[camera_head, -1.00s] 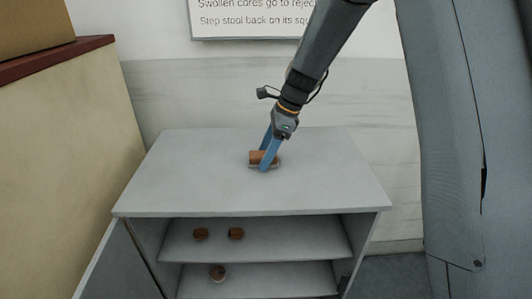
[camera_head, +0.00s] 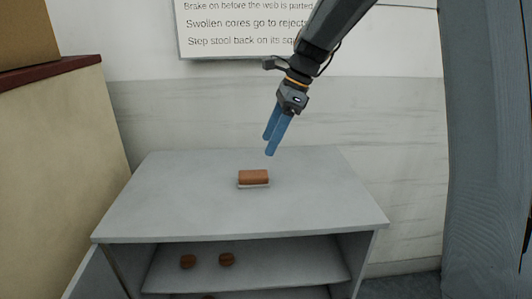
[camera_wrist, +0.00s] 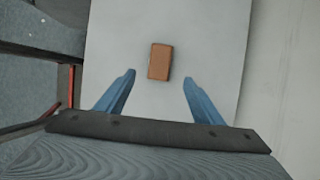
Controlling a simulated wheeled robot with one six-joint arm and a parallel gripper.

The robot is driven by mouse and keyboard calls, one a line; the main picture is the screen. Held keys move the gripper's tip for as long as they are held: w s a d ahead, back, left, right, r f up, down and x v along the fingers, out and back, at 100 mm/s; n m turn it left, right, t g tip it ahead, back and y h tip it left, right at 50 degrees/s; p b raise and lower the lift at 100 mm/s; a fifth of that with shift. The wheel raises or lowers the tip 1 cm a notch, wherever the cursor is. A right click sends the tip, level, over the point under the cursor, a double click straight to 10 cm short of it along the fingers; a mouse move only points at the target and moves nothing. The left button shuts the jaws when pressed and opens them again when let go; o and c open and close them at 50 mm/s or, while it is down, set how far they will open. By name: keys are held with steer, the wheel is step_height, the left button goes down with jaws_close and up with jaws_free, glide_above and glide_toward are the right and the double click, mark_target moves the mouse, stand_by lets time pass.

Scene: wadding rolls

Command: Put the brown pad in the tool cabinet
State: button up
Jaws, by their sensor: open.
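The brown pad (camera_head: 254,177) lies on top of the grey tool cabinet (camera_head: 180,205), with a pale layer along its lower edge. It also shows in the wrist view (camera_wrist: 160,62), ahead of and between my fingers. My gripper (camera_head: 271,142) is open and empty, above the cabinet top and a little up and right of the pad, not touching it. The cabinet front is open and shows an upper shelf (camera_head: 300,265). A door (camera_head: 90,275) stands open at its left.
Another is partly cut off below. A cream unit with a dark red top (camera_head: 50,72) and a cardboard box (camera_head: 25,35) stands at the left. The rest of the cabinet top is clear.

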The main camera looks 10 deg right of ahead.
steer(key=g+y+b, duration=0.1)
steer(key=y+b, duration=0.2)
steer(key=y, duration=0.1)
glide_toward(258, 173)
steer(key=s+a+f, duration=0.2)
steer(key=shift+s, duration=0.4)
steer(key=y, duration=0.1)
steer(key=d+f+y+b, duration=0.1)
steer(key=y, duration=0.1)
steer(key=shift+w+f, duration=0.2)
steer(key=shift+w, duration=0.05)
steer(key=shift+w+d+t+y+b, duration=0.3)
steer(key=shift+d+t+y, duration=0.15)
steer(key=shift+y, duration=0.45)
steer(key=shift+p+x, duration=0.35)
steer(key=shift+x, duration=0.75)
steer(key=x, duration=0.2)
steer(key=p+x, duration=0.1)
steer(key=f+p+x, duration=0.1)
steer(key=x, duration=0.1)
steer(key=shift+w+a+f, duration=0.1)
steer(key=shift+w, duration=0.2)
steer(key=c, duration=1.2)
